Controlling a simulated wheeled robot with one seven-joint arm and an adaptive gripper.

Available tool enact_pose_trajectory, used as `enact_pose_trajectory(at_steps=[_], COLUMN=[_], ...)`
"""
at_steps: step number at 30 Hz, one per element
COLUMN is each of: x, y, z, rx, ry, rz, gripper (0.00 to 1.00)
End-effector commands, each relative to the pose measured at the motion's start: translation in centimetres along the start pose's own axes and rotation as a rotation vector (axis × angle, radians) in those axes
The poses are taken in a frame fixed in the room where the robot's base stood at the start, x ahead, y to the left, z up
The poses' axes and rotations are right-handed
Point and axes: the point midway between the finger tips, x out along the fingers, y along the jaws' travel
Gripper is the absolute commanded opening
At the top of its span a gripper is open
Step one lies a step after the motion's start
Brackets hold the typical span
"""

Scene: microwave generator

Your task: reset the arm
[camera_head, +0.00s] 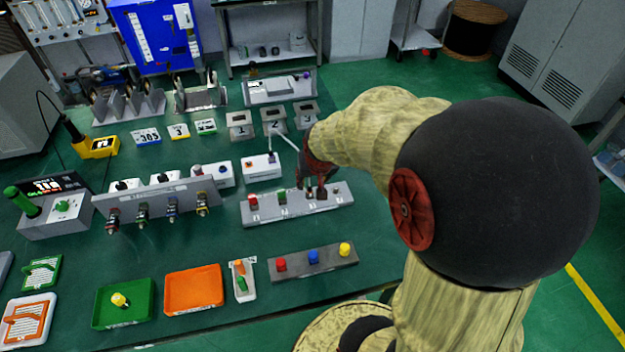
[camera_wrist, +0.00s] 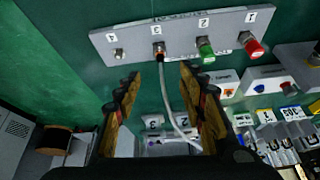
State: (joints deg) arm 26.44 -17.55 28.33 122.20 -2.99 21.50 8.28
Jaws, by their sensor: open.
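My gripper (camera_wrist: 160,74) is open, its two dark and yellow fingers spread apart. It holds nothing. In the head view my gripper (camera_head: 316,188) hangs over the grey socket block (camera_head: 300,212) on the green table, close above its right half. A green plug (camera_wrist: 205,50) is at 2, a red plug (camera_wrist: 253,46) at 1. Position 4 shows a small bare metal socket (camera_wrist: 119,54).
A block with red, blue and yellow knobs (camera_head: 313,264) lies in front. A green tray (camera_head: 105,318) and orange tray (camera_head: 193,289) are at front left. A white switch box (camera_head: 262,168) and numbered grey stands (camera_head: 275,122) are behind. Space above the block's right end looks clear.

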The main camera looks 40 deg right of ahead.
Motion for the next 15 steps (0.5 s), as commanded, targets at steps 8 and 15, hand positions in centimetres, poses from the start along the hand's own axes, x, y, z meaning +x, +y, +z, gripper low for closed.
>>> enact_pose_trajectory(at_steps=[8,15], x=[0.03,0.03], y=[0.01,0.09], z=[-0.01,0.57], rx=[0.000,-0.012], ry=[0.000,-0.021], rz=[0.000,0.003], gripper=[0.41,0.41])
